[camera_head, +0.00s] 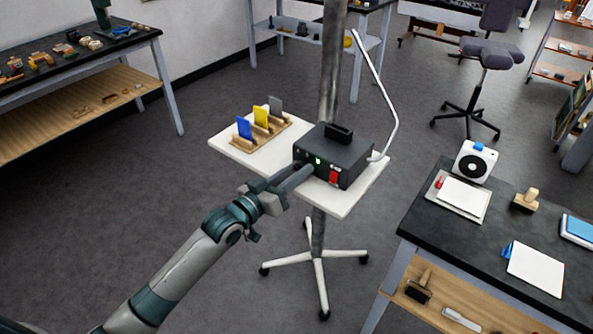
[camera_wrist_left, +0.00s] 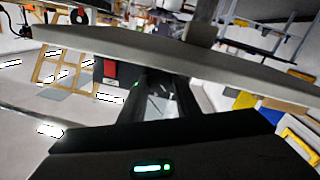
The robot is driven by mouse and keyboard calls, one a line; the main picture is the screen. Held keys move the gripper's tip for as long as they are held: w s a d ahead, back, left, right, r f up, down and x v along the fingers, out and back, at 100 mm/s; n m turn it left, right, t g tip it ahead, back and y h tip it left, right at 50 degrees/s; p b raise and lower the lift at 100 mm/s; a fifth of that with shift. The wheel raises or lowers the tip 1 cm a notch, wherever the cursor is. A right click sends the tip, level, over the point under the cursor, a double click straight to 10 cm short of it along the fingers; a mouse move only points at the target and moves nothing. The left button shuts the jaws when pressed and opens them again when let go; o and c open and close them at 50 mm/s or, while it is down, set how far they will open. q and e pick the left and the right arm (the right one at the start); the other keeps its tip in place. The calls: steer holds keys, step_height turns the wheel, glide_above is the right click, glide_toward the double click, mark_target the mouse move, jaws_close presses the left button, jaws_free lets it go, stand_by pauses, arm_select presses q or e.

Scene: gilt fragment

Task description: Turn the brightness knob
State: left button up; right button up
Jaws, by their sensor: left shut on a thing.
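A dark box (camera_head: 345,150) with a red switch (camera_head: 334,176) and a small green light (camera_head: 318,160) on its front stands on a small white stand top (camera_head: 240,155). My left gripper (camera_head: 300,174) reaches the left part of the box's front face from the front left. Its jaws are shut on the brightness knob, which they hide from sight. In the left wrist view the fingers (camera_wrist_left: 158,98) point at the box front, with the red switch (camera_wrist_left: 109,68) to their left. My right gripper is not in view.
A wooden rack (camera_head: 268,133) with blue, yellow and grey cards stands left of the box. A metal pole (camera_head: 332,65) rises behind it, and a white cable arches at its right. A dark workbench (camera_head: 490,240) stands at the right. The floor at left is clear.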

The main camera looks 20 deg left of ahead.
arm_select(q)
steer(key=m+p, duration=0.2)
steer(key=m, duration=0.1)
steer(key=shift+r+m, duration=0.15)
steer(key=shift+m, duration=0.15)
steer(key=m+p, duration=0.1)
steer(key=m, duration=0.2)
steer(key=shift+d+g+p, duration=0.15)
steer(key=shift+g+p, duration=0.15)
steer(key=shift+p, duration=0.1)
steer(key=shift+m+y+p, duration=0.3)
steer(key=shift+m+p, duration=0.15)
steer(key=shift+m, duration=0.85)
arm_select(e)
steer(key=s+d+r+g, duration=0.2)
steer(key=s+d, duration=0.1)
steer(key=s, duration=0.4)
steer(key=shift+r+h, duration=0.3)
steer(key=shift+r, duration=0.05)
arm_select(q)
steer(key=shift+s, duration=0.1)
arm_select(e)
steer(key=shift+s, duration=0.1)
arm_select(q)
steer(key=o, duration=0.8)
steer(key=shift+c, duration=0.2)
